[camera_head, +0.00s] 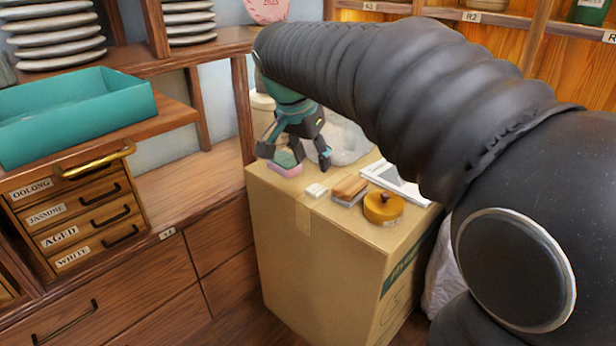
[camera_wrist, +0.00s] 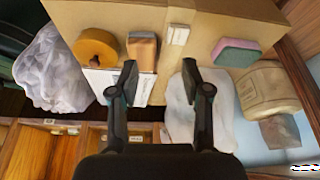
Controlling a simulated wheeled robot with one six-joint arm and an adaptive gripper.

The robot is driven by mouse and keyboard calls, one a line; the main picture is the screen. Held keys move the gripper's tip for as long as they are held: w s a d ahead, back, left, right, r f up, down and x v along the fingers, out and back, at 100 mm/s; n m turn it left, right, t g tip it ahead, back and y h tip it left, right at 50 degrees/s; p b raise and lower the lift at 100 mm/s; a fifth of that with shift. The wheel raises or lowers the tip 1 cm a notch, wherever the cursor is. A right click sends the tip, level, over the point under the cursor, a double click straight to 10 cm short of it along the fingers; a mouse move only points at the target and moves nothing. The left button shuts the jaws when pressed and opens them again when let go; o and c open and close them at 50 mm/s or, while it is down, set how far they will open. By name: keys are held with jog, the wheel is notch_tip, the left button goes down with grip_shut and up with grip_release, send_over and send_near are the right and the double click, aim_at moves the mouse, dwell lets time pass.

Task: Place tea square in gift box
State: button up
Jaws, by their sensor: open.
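My gripper (camera_head: 295,157) is open and empty above the cardboard box, with its fingers apart in the wrist view (camera_wrist: 160,78). Near it in the head view is a green and pink block (camera_head: 286,165), partly hidden by the fingers. In the wrist view this block (camera_wrist: 236,52) lies right of both fingertips. Also on the box are a small white piece (camera_head: 316,190) and a brown block with a grey underside (camera_head: 350,188). I cannot tell which piece is the tea square. A teal open-topped box (camera_head: 75,125), probably the gift box, stands on the drawer unit at left.
Stacked plates (camera_head: 55,35) stand on the shelf behind the teal box. Labelled drawers (camera_head: 75,220) are below it.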

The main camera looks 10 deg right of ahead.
jog(key=w+a+m, duration=0.2)
jog(key=w, duration=0.2)
send_near(317, 188)
jog(key=shift+w+f+h, duration=0.15)
jog(key=shift+f+h, duration=0.25)
jog(key=shift+f, duration=0.5)
jog(key=shift+x, duration=3.3)
jog(key=shift+w, duration=0.1)
jog(key=c, duration=0.5)
jog(key=shift+r, duration=0.1)
